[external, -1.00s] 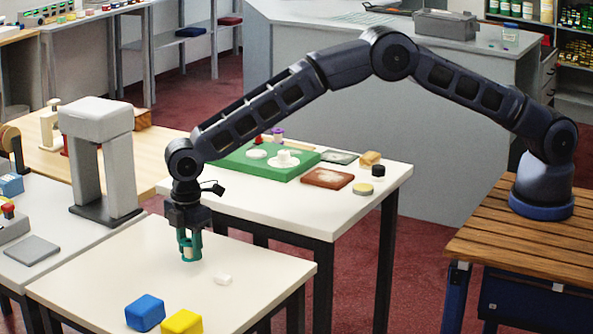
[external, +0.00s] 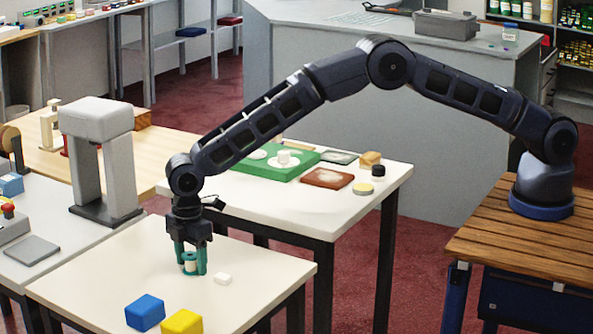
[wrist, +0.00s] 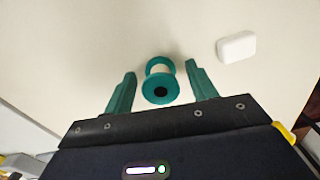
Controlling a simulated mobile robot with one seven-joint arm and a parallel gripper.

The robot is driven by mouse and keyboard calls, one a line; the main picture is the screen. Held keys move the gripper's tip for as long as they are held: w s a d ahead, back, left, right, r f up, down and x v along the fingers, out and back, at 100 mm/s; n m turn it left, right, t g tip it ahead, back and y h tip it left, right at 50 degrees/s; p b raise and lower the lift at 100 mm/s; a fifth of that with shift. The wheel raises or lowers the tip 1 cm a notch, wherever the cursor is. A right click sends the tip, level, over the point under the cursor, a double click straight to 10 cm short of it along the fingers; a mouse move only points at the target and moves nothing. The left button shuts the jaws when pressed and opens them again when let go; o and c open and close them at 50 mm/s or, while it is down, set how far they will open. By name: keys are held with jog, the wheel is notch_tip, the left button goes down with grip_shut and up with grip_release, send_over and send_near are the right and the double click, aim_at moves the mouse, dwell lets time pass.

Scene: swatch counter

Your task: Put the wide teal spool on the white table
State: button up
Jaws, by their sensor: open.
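The wide teal spool (external: 190,265), with teal flanges and a pale middle, stands upright on the white table (external: 110,265). In the wrist view the spool (wrist: 160,84) sits between the two teal fingers, with a gap on each side. My gripper (external: 190,270) points down around the spool and is open, its fingertips close to the tabletop. The fingers partly hide the spool in the external view.
A small white block (external: 223,279) lies right of the spool. A blue block (external: 145,312) and a yellow block (external: 182,322) sit at the table's front edge. A grey arch-shaped stand (external: 100,150) rises behind left. The table's left part is clear.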

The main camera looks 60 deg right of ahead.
aim_at(191, 254)
jog(key=shift+r, duration=0.1)
notch_tip(191, 254, up, 12)
dwell(0.5)
